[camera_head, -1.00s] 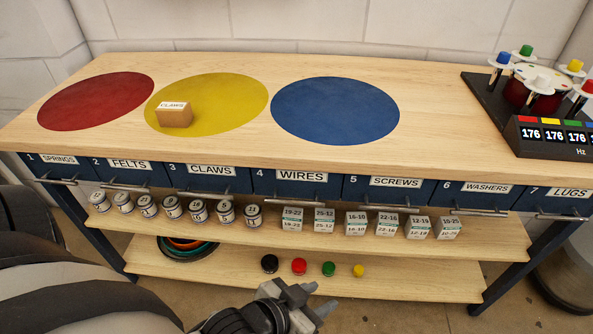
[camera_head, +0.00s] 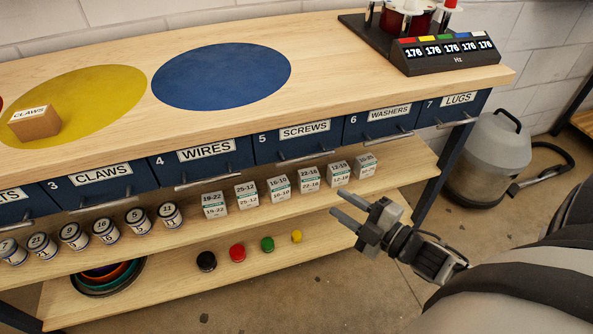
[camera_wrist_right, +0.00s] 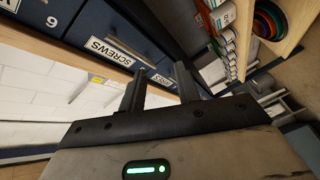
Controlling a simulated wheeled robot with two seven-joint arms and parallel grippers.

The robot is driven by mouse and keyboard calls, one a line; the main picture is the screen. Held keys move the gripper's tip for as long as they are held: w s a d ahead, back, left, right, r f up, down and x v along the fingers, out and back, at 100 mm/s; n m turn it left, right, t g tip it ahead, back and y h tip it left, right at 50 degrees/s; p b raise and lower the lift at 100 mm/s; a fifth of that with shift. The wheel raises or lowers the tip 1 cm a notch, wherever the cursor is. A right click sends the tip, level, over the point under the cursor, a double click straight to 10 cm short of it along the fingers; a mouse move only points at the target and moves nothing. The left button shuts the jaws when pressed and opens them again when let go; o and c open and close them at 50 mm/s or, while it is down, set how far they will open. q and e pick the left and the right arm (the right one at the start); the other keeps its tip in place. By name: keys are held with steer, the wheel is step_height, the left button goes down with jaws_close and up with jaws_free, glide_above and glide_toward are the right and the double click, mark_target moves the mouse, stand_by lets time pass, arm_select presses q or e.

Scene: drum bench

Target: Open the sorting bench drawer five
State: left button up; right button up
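Drawer five (camera_head: 298,138) is a dark blue drawer front labelled SCREWS with a silver bar handle (camera_head: 304,160) along its lower edge. It looks shut, flush with its neighbours. In the right wrist view its SCREWS label (camera_wrist_right: 108,51) shows tilted beyond the fingers. My right gripper (camera_head: 342,207) is open and empty, below and to the right of drawer five's handle and apart from it. Its two fingers (camera_wrist_right: 160,88) stand apart in the right wrist view. My left gripper is not in the head view.
Small labelled boxes (camera_head: 279,188) and cans (camera_head: 105,231) stand on the shelf under the drawers. Coloured knobs (camera_head: 237,253) sit on the lower shelf. A grey vacuum (camera_head: 487,160) stands on the floor at right.

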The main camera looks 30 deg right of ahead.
mark_target(303, 158)
steer(key=d+r+n+y+b, duration=0.2)
steer(key=d+n+y, duration=0.4)
steer(key=n, duration=0.4)
steer(key=x, duration=1.5)
steer(key=shift+w+a+f, duration=0.15)
steer(key=shift+w+f, duration=0.05)
steer(key=shift+w, duration=0.05)
jaws_close()
